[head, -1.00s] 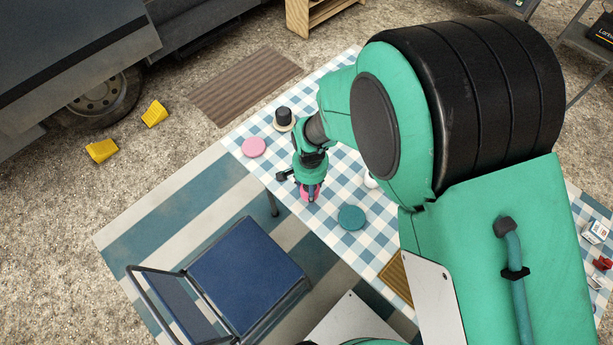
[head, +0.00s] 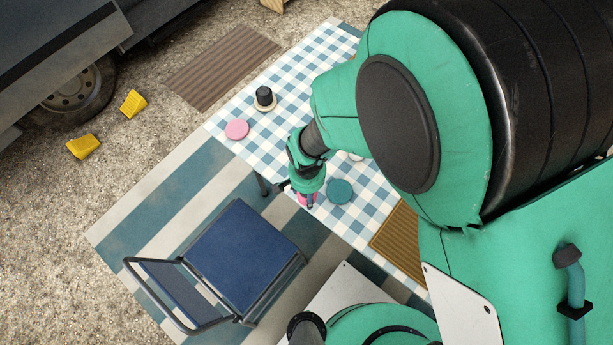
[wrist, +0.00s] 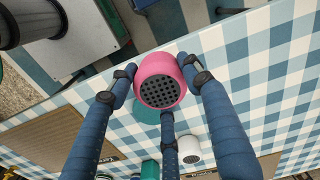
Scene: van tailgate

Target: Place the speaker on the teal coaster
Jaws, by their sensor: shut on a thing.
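The speaker (wrist: 161,80) is pink with a dark perforated grille and sits between the blue fingers of my gripper (wrist: 163,88) in the wrist view. In the head view only a small pink part of the speaker (head: 302,199) shows below my gripper (head: 309,200). My gripper is shut on it. The teal coaster (head: 340,191) lies on the checked tablecloth just right of my gripper in the head view. In the wrist view the teal coaster (wrist: 147,115) shows partly behind the speaker and a finger. The gap between the speaker and the cloth is hard to judge.
A pink coaster (head: 237,129) and a black-topped object (head: 264,97) on a pale disc stand left on the table. A white cylinder (wrist: 191,150) stands near the teal coaster. A brown ribbed mat (head: 399,243) lies to the right. A blue chair (head: 240,250) stands before the table.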

